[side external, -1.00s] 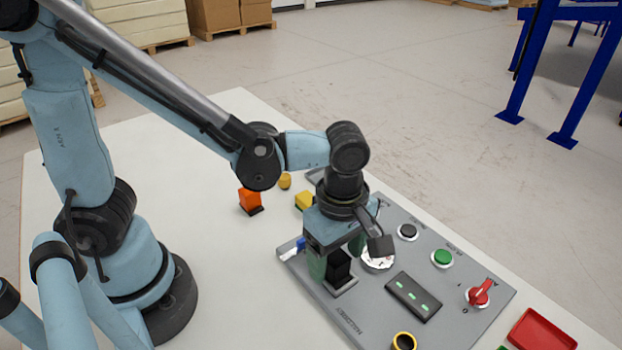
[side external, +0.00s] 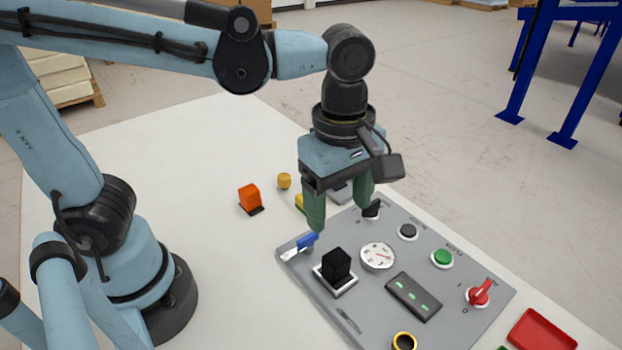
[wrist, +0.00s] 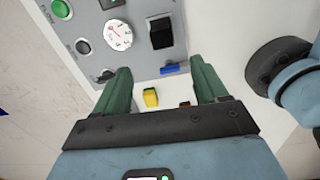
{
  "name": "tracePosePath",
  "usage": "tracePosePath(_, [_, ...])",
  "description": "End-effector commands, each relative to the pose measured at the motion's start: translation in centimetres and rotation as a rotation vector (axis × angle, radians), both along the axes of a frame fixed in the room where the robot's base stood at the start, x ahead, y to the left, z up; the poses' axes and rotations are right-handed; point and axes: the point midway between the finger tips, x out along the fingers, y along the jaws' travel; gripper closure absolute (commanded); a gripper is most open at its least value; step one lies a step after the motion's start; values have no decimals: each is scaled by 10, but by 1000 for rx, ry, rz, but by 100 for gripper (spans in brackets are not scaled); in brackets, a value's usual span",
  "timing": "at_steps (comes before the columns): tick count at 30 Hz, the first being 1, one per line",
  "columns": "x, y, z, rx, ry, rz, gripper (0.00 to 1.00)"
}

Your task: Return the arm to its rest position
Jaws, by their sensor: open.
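My gripper (side external: 340,208) is open and empty, its two green fingers apart and pointing down above the left end of the grey control panel (side external: 350,315). In the wrist view the gripper (wrist: 160,85) also has nothing between its fingertips.
The panel carries a round dial (side external: 377,256), a green button (side external: 442,258), a red switch (side external: 478,294) and a blue-handled lever (side external: 306,241). An orange block (side external: 249,197) and a yellow cylinder (side external: 284,181) stand on the table. A red tray (side external: 543,332) lies at right.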

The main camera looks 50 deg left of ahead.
Motion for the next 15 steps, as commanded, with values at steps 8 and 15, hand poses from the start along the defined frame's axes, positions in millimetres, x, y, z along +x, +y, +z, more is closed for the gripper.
tracePosePath(8, [10,44,-6,-12,-174,-411,28])
tracePosePath(15, [16,86,-12,100,-354,-837,28])
